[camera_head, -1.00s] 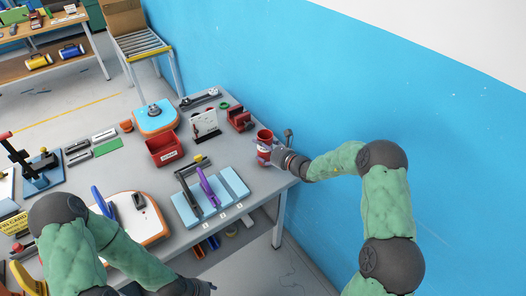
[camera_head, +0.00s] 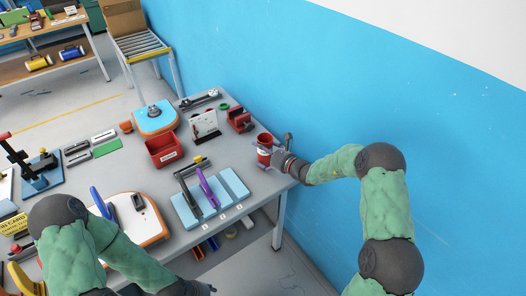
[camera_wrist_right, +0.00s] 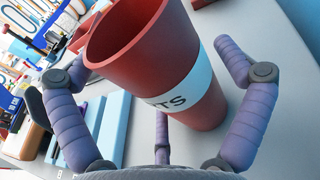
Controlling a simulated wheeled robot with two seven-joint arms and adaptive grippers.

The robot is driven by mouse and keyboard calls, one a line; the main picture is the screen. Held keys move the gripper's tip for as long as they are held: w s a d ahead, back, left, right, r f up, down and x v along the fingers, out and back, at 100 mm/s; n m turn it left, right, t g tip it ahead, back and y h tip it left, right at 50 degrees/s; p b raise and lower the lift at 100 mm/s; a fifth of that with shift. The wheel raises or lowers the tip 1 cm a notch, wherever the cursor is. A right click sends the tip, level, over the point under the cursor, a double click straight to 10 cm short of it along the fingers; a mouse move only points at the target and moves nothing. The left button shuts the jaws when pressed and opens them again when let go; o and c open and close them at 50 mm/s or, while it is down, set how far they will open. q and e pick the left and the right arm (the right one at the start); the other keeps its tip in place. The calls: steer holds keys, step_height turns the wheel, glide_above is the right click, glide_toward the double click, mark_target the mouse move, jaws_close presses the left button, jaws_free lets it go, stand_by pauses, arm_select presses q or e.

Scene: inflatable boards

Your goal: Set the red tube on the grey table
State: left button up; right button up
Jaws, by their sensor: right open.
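The red tube (camera_head: 264,149), a tapered red cup shape with a white label band, stands upright on the grey table (camera_head: 232,150) near its right end. It fills much of the right wrist view (camera_wrist_right: 168,50), where it looks tilted with the camera. My right gripper (camera_head: 270,155) is open, with its purple fingers spread around the tube. In the wrist view a gap shows between the right finger and the tube; contact at the other fingers is unclear. My left arm reaches to the bottom edge, where its dark end (camera_head: 195,287) is mostly cut off.
A red labelled bin (camera_head: 163,150), a white sign (camera_head: 205,124) and a red block-like fixture (camera_head: 240,120) stand left of the tube. Light blue boards (camera_head: 212,198) with a purple-handled tool lie nearer. The blue wall (camera_head: 330,85) is close behind my right arm.

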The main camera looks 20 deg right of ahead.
steer(key=p+v, duration=0.2)
steer(key=v, duration=1)
steer(key=shift+d+r, duration=0.1)
